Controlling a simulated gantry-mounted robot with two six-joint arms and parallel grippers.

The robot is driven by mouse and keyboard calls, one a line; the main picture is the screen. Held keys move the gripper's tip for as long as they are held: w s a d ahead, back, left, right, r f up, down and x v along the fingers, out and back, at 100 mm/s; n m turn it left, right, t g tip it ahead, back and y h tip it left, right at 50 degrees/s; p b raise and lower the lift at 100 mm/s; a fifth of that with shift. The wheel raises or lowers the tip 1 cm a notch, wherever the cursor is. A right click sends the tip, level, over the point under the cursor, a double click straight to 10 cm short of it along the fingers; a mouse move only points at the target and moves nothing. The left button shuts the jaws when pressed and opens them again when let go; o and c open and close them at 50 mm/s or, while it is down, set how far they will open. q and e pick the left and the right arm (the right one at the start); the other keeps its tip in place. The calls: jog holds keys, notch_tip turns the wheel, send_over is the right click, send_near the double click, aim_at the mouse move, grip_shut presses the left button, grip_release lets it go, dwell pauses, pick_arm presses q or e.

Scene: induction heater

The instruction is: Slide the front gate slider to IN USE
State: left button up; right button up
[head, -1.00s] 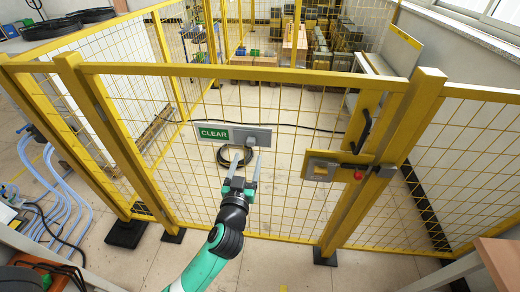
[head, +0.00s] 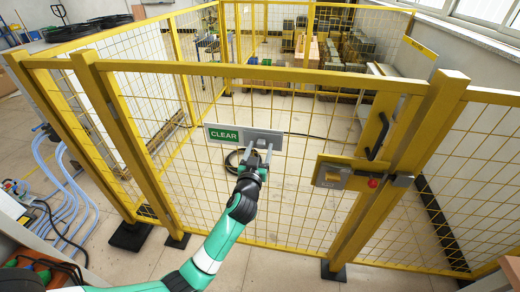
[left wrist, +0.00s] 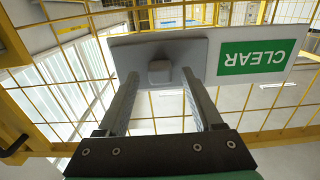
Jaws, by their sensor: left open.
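The front gate slider is a plate on the yellow mesh gate, with a green CLEAR label (head: 223,135) showing at its left and a grey section (head: 268,134) at its right. In the left wrist view the label (left wrist: 257,57) appears upside down, and a small grey knob (left wrist: 160,73) stands out from the grey plate (left wrist: 128,50). My left gripper (head: 258,153) is open in front of the grey section. In that wrist view its two fingers straddle the knob's place, with a gap on each side. I cannot tell how deep the knob sits between them. My right gripper is not in view.
The gate's yellow top rail (head: 250,72) runs above the slider. A latch box (head: 332,173) with a red button and a black handle (head: 377,137) are at the gate's right side. Blue hoses (head: 62,190) lie at the left. A coiled black cable (head: 233,160) lies behind the mesh.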

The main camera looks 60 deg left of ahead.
pick_arm(q)
jog(key=shift+w+a, duration=0.2)
jog(key=shift+a, duration=0.15)
grip_shut()
dwell(1.2)
